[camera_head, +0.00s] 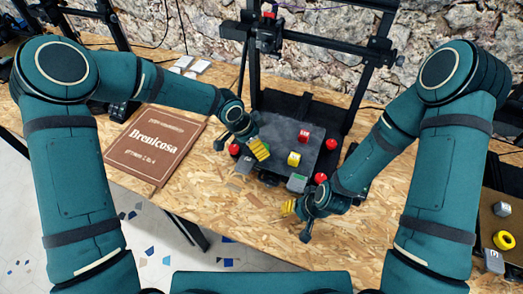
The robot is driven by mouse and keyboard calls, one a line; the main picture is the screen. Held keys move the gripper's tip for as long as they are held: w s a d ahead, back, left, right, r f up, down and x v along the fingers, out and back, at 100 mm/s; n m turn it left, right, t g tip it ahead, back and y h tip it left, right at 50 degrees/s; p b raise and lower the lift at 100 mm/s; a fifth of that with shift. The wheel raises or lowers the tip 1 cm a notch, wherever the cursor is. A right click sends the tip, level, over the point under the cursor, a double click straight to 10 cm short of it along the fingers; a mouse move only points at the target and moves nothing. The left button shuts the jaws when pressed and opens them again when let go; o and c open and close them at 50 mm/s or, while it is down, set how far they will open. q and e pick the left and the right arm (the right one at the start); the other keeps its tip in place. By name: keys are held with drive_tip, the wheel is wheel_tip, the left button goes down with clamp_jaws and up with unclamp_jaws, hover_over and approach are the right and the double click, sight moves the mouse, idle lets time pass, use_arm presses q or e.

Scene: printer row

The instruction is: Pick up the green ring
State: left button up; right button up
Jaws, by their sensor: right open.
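I cannot make out a clear green ring. A small grey-green piece (297,182) lies at the front right of the dark printer bed (285,115), but I cannot tell whether it is a ring. My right gripper (288,208) is open, with yellow fingertips, low over the wooden table just in front of the bed's front right corner. It is in front of the grey-green piece and apart from it. My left gripper (260,150), also with yellow fingertips, is at the bed's left edge; its opening is too small to judge.
A red cube (304,136) and a yellow cube (294,159) sit on the bed, with red knobs at its corners. A brown Brenicosa board (156,145) lies left. A yellow ring (504,240) is at the far right. The front table (240,215) is clear.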

use_arm(q)
drive_tip(key=shift+w+x, duration=0.2)
drive_tip(key=shift+x, duration=1.2)
drive_tip(key=shift+w+x, duration=0.2)
drive_tip(key=shift+x, duration=1.25)
drive_tip(key=shift+a+r, duration=0.1)
drive_tip(key=c, duration=0.9)
